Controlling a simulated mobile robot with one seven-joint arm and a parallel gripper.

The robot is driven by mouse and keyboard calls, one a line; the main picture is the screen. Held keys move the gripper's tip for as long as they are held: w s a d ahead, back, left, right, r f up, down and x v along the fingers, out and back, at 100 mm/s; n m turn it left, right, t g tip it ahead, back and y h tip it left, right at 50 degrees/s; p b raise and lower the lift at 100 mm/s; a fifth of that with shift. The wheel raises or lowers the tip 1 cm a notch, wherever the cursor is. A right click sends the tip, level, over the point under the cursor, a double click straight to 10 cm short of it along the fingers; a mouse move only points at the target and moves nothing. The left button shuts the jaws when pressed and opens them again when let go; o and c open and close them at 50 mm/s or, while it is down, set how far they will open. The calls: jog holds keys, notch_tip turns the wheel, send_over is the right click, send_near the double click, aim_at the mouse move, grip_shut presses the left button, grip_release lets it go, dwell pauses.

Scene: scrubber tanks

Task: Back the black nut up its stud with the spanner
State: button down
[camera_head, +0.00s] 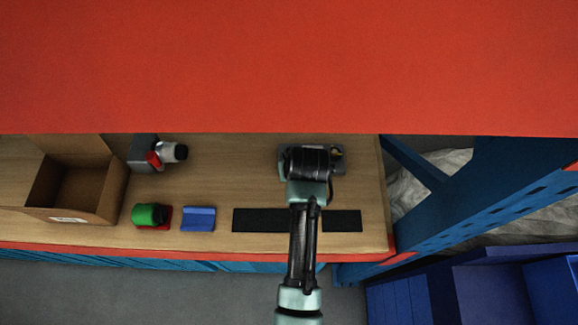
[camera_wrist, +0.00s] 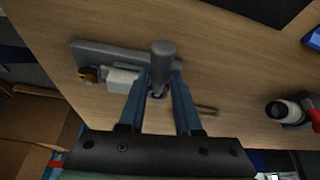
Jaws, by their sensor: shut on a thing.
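My gripper (camera_wrist: 165,85) shows in the wrist view with its two blue fingers closed on a grey cylindrical piece (camera_wrist: 162,58). I cannot tell whether this piece is part of the spanner. A grey plate (camera_wrist: 92,52) lies on the bench beside the fingers, with a pale block (camera_wrist: 122,80) and a brass-coloured round part (camera_wrist: 88,75) at its end. A thin brownish bar (camera_wrist: 206,110) shows right of the fingers. The black nut and its stud cannot be made out clearly. In the head view my wrist covers most of the grey plate (camera_head: 340,166) and hides the fingertips.
The wooden bench (camera_head: 235,165) also holds an open cardboard box (camera_head: 112,190), a grey block with a red-and-black fitting (camera_head: 142,152), a green cylinder (camera_head: 148,214), a blue block (camera_head: 199,219) and black strips (camera_head: 262,220). A red surface (camera_head: 290,65) spans the view's top.

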jog(key=d+n, duration=0.1)
jog(key=d+n+y, duration=0.1)
jog(key=n, duration=0.1)
jog(key=shift+w, duration=0.35)
jog(key=shift+s+a+r, duration=0.1)
jog(key=shift+a, duration=0.1)
jog(key=shift+s+a+m+p, duration=0.1)
jog(key=shift+a+m+p, duration=0.2)
jog(key=shift+m+p, duration=0.25)
jog(key=shift+r+p, duration=0.75)
jog(key=shift+p, duration=0.1)
jog(key=shift+r+p, duration=0.85)
jog(key=shift+p, duration=0.05)
